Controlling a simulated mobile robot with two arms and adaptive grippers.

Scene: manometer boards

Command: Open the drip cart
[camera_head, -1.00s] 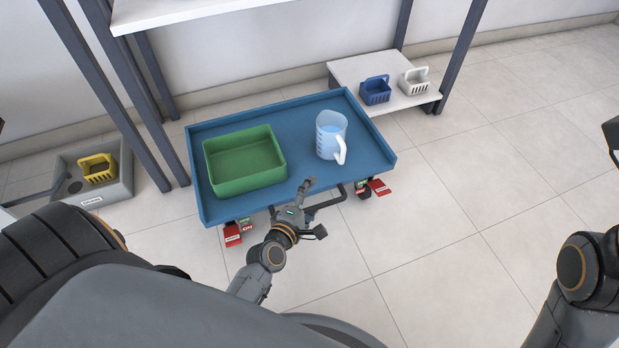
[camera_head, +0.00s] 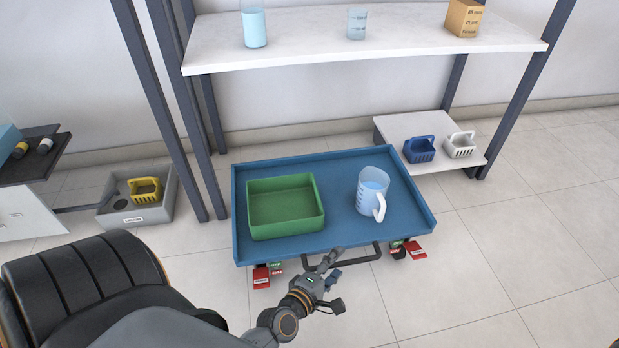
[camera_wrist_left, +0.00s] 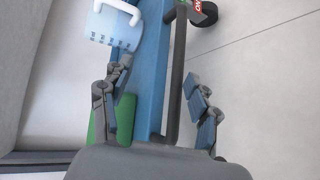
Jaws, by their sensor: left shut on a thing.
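The drip cart is a low blue cart (camera_head: 340,229) with a raised rim, standing in front of the shelf rack. A dark handle bar (camera_head: 362,260) runs along its front edge; in the left wrist view the bar (camera_wrist_left: 176,85) passes between my fingers. My left gripper (camera_head: 330,262) is shut on the handle, left of its middle. It also shows in the left wrist view (camera_wrist_left: 158,100), a finger on each side of the bar; the exact contact is hard to see. My right gripper is out of view.
The cart carries a green bin (camera_head: 286,207) and a clear jug (camera_head: 372,192) of blue liquid. Red tags (camera_head: 262,277) hang near its wheels. Behind stands a white shelf (camera_head: 300,45); a low white platform (camera_head: 400,131) holds two small baskets. Floor at front right is clear.

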